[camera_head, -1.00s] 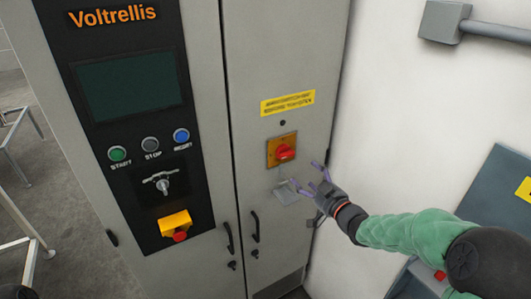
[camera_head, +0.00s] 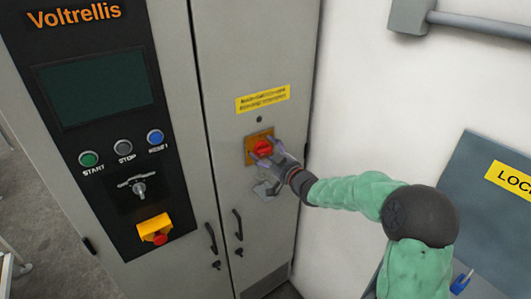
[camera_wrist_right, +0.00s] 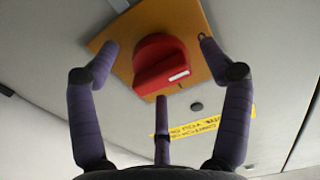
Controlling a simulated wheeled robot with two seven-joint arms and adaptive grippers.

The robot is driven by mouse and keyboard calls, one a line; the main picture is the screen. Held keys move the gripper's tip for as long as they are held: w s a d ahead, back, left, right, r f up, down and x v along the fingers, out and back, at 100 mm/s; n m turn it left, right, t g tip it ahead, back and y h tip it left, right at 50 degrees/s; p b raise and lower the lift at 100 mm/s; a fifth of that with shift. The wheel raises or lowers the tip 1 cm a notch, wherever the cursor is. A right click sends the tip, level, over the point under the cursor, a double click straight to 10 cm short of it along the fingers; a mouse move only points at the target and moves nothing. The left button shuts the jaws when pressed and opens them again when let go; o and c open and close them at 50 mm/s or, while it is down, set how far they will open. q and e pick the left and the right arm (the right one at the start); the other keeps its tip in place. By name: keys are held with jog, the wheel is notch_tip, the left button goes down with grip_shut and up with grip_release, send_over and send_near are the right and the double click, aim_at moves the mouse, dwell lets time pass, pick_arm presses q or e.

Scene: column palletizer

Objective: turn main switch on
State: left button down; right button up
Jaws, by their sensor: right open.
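The main switch is a red rotary knob (camera_head: 262,148) on a square yellow-orange plate (camera_head: 250,157), mounted on the grey cabinet's right door. In the right wrist view the red knob (camera_wrist_right: 160,62) fills the upper middle, with a white mark on its grip bar, and the plate (camera_wrist_right: 192,22) lies behind it. My right gripper (camera_head: 268,153) is at the knob, its purple fingers open and spread around it. In the right wrist view the right gripper (camera_wrist_right: 158,75) has fingers on both sides and one below; a gap shows between the side fingers and the knob. My left gripper is not in view.
A yellow label (camera_head: 263,98) is above the switch. A grey flap (camera_head: 268,188) hangs below it. The left panel has a screen (camera_head: 95,88), several buttons, a key switch (camera_head: 138,187) and a red-and-yellow emergency stop (camera_head: 154,230). A blue-grey board (camera_head: 480,180) is at right.

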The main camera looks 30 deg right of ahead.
jog(key=shift+w, duration=0.15)
jog(key=c, duration=1.2)
jog(key=m+p, duration=0.1)
jog(key=m, duration=0.3)
jog(key=shift+p, duration=0.3)
jog(key=m+p, duration=0.2)
jog(key=m, duration=0.2)
jog(key=shift+m, duration=0.3)
jog(key=m+p, duration=0.2)
jog(key=m, duration=0.3)
jog(key=shift+m+p, duration=1)
jog(key=shift+m, duration=1)
jog(key=shift+f, duration=0.1)
